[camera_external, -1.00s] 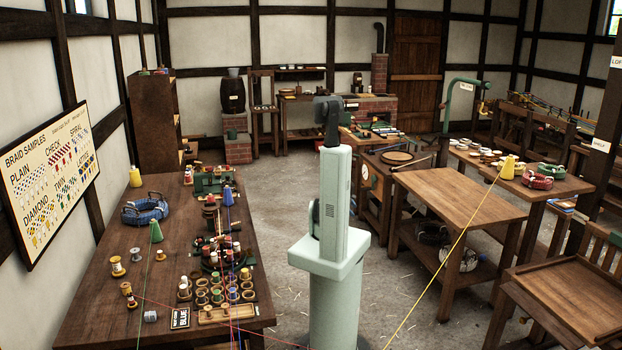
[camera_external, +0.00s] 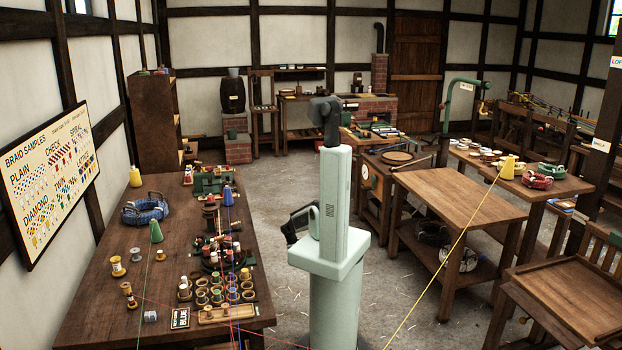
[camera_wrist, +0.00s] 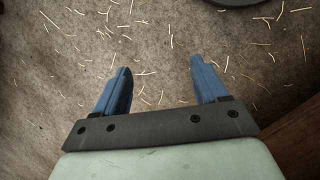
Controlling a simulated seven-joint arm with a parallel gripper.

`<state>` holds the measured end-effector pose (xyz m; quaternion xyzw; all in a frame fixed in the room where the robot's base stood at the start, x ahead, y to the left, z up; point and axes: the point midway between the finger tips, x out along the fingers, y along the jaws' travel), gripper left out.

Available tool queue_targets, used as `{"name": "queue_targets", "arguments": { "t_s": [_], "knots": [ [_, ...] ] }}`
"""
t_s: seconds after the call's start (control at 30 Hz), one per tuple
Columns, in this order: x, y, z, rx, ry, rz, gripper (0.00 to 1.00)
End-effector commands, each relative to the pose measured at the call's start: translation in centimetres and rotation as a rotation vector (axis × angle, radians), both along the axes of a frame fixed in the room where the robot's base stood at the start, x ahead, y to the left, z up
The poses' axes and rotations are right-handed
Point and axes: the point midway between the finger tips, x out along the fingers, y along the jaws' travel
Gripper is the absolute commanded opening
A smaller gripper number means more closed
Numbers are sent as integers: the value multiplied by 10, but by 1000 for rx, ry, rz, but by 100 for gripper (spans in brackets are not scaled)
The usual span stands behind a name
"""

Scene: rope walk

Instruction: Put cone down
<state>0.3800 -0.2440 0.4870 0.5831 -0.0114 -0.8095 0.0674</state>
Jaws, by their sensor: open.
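My gripper (camera_wrist: 161,66) shows in the wrist view with two blue fingers spread wide. It is open and empty above the straw-strewn floor. A green cone (camera_external: 156,231) stands upright on the left table, with a green line running from it. A blue cone (camera_external: 228,196) stands near that table's right edge. A yellow cone (camera_external: 507,168) stands on a table at the right, with a yellow line running down from it. No cone is in or near my gripper. In the external view my column hides part of my arm, and the fingers cannot be made out.
The left table (camera_external: 110,300) holds spools, rings and a blue coil (camera_external: 145,209). A mostly bare wooden table (camera_external: 458,203) stands right of my column. Taut coloured lines cross the foreground. Open floor (camera_external: 275,215) lies between the left table and my column.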

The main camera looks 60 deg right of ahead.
Motion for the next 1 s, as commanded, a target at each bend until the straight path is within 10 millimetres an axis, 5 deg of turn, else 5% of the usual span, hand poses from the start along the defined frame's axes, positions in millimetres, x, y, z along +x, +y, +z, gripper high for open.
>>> {"name": "queue_targets", "arguments": {
  "t_s": [0.2, 0.5, 0.7, 1.0],
  "knots": [
    [-21, 88, -24, 56, 59, -24, 72],
    [-73, 184, -45, 91, 165, -67, 72],
    [-109, 225, -52, 90, 231, -96, 72],
    [-130, 243, -54, 83, 268, -114, 73]
  ]
}}
